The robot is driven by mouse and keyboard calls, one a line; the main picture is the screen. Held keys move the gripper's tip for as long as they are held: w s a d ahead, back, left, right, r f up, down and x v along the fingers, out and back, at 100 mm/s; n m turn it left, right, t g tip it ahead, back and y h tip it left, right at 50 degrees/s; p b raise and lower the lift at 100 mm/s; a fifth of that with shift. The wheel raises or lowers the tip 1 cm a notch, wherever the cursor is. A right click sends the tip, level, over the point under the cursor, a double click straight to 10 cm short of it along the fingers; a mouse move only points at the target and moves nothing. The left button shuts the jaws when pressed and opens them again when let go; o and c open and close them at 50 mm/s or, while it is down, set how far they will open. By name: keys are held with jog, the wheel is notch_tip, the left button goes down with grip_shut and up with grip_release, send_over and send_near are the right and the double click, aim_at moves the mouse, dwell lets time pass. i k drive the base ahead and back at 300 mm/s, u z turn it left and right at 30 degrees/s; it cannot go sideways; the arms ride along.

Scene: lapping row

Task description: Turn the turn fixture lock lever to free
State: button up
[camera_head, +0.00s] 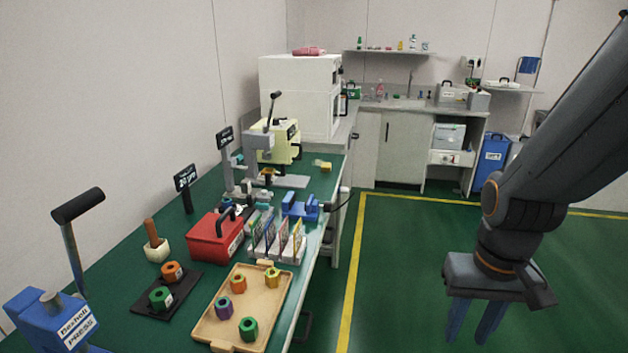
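I cannot pick out the turn fixture lock lever for certain, and no label for it is readable. A small blue fixture (299,208) stands at the right edge of the green bench, too small to show a lever's position. A grey stand (259,145) with a black-tipped lever (272,104) is farther back. My gripper (468,338) hangs at the lower right, over the floor and well away from the bench. Its two blue fingers point down with a gap between them and nothing visible in it.
A blue press (48,318) with a long black-gripped handle stands at the near left. A red box (214,239), a wooden tray (280,309) of coloured nuts and a dark plate (143,302) occupy the bench. The green floor (395,265) right of the bench is clear.

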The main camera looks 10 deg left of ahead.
aim_at(262, 207)
jog(key=u, duration=0.15)
jog(key=i, duration=1.5)
jog(key=u, duration=0.5)
